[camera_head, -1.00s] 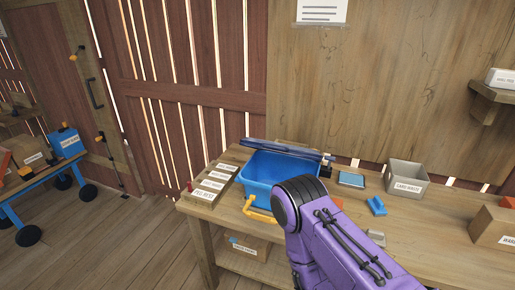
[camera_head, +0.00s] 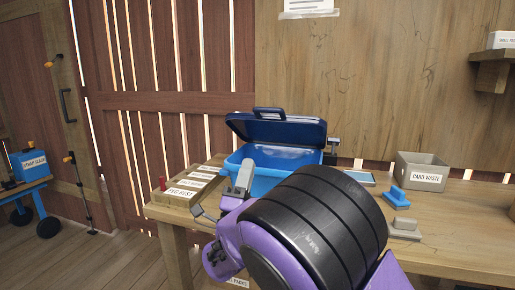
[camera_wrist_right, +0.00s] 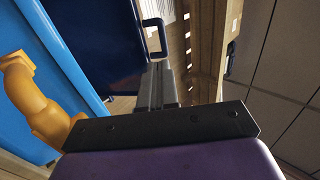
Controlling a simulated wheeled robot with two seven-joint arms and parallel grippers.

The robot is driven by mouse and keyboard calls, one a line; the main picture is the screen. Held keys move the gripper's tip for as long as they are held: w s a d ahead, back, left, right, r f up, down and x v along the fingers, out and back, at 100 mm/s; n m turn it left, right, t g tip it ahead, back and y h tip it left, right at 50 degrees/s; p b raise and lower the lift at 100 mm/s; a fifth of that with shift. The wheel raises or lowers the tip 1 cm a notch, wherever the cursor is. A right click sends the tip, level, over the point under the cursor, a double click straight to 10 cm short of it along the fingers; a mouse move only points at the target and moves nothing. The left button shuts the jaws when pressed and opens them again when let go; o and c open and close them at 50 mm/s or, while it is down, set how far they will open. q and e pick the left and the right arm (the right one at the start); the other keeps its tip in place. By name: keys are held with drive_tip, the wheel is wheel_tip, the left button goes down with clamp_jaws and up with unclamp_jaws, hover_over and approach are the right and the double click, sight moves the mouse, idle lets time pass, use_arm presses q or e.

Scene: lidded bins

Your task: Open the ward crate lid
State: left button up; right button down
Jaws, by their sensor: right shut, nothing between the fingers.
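The blue ward crate (camera_head: 262,182) stands on the wooden workbench, its opening showing. Its dark blue lid (camera_head: 275,130) is raised at the back and tilted, with a handle (camera_head: 268,112) on its upper edge. My right gripper (camera_head: 243,175) is in front of the crate's left part, shut and empty. In the right wrist view, the shut fingers (camera_wrist_right: 157,85) are beside the dark lid panel (camera_wrist_right: 95,40); I cannot tell whether they touch it. The crate's blue wall (camera_wrist_right: 50,80) and orange handle (camera_wrist_right: 30,100) are at left there. My left gripper is out of view.
A labelled block (camera_head: 190,190) is left of the crate. A grey card waste bin (camera_head: 421,172), a blue piece (camera_head: 397,197) and a grey piece (camera_head: 405,229) are on the bench (camera_head: 470,215) at right. The plank wall (camera_head: 355,80) stands behind.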

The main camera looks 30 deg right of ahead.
sight(261, 111)
drive_tip(key=p+x, duration=0.4)
drive_tip(key=x, duration=0.2)
drive_tip(key=p+x, duration=0.4)
drive_tip(key=x, duration=0.3)
drive_tip(key=shift+s+a+r, duration=0.15)
drive_tip(key=shift+a+r, duration=0.05)
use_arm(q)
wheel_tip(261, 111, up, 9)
use_arm(e)
drive_tip(key=shift+w+d+r, duration=0.15)
drive_tip(key=shift+w+d, duration=0.1)
drive_tip(key=shift+d, duration=0.05)
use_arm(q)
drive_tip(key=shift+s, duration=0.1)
